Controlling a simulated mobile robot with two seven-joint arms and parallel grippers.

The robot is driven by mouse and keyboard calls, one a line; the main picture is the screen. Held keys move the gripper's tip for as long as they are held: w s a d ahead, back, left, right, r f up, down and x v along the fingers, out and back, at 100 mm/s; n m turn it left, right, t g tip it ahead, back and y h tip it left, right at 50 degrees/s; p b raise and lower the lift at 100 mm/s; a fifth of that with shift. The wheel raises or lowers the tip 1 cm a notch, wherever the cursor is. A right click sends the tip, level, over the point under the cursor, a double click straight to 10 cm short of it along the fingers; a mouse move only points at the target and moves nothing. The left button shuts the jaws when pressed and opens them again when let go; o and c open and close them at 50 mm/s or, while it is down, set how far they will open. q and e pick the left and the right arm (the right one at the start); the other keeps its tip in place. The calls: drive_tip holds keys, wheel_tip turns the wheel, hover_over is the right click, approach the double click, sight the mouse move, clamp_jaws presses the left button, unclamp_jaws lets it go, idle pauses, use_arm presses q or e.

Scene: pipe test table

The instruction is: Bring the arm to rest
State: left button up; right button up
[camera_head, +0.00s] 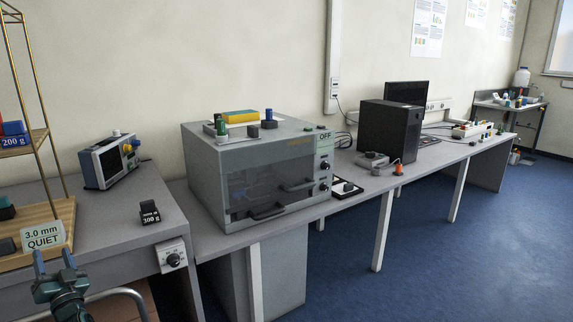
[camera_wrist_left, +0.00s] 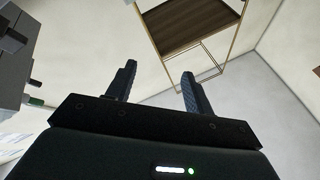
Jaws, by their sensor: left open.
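My left gripper (camera_head: 54,264) shows at the bottom left of the head view, with its two fingers pointing up and apart. It is open and empty, in front of the left bench and near the "3.0 mm QUIET" sign (camera_head: 44,236). In the left wrist view the two dark fingers (camera_wrist_left: 157,90) stand apart with nothing between them. My right gripper is in neither view.
The blue floor (camera_head: 450,260) at right is clear.

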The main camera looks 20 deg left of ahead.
use_arm(q)
drive_tip(key=s+a+r+y, duration=0.1)
drive_tip(key=s+a+r, duration=0.2)
drive_tip(key=a+r, duration=0.25)
drive_tip(key=w+d+f+m+t+h, duration=0.4)
drive_tip(key=d+m+h, duration=0.2)
drive_tip(key=d+h, duration=0.15)
drive_tip(key=w+d+f+m+t+h, duration=0.3)
drive_tip(key=d+m+t+h, duration=0.15)
drive_tip(key=d+h, duration=0.35)
drive_tip(key=s+d+f+m+g+h, duration=0.1)
drive_tip(key=d+f+m+g+h, duration=0.15)
drive_tip(key=d+f, duration=0.4)
drive_tip(key=s+d+f+m+g+h, duration=0.1)
drive_tip(key=s+d+f+g+h, duration=0.2)
drive_tip(key=d, duration=0.7)
drive_tip(key=s+d+f+g+h, duration=0.2)
drive_tip(key=s+d+f+g, duration=0.15)
drive_tip(key=s+d, duration=0.65)
drive_tip(key=s+d+f+g+h, duration=0.2)
drive_tip(key=s+d+f, duration=0.4)
drive_tip(key=d, duration=0.6)
drive_tip(key=d+r+n+t, duration=0.1)
drive_tip(key=d+r+n, duration=0.1)
drive_tip(key=d+n, duration=0.3)
drive_tip(key=d, duration=0.4)
drive_tip(key=shift+r+n, duration=0.25)
drive_tip(key=shift+n, duration=0.05)
